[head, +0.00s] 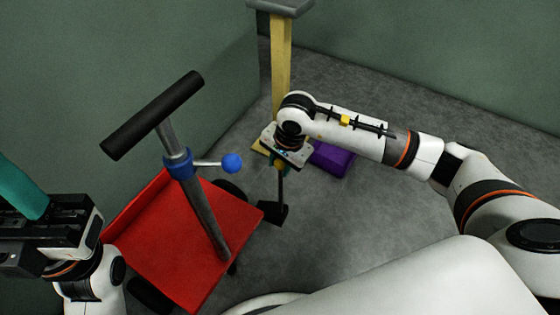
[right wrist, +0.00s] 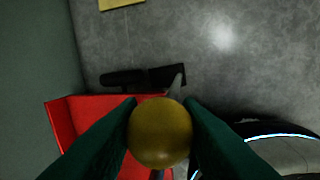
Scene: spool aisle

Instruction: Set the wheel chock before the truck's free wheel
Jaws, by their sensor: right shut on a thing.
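The red truck (head: 180,245) stands at the left with a grey handle post and a blue-knobbed lever (head: 231,163). A dark wheel (head: 232,189) shows at its far edge; it also shows in the right wrist view (right wrist: 120,79). My right gripper (head: 279,166) points down, shut on the yellow knob (right wrist: 160,132) of the wheel chock. The black chock (head: 272,214) hangs below it beside the truck's far right corner, close to the wheel in the wrist view; I cannot tell whether they touch. My left gripper (head: 28,190) is at the left edge, its jaw state unclear.
A wooden post (head: 281,65) with a grey top stands behind my right gripper. A purple block (head: 331,158) lies on the floor beside it. A green wall (head: 90,70) runs along the left.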

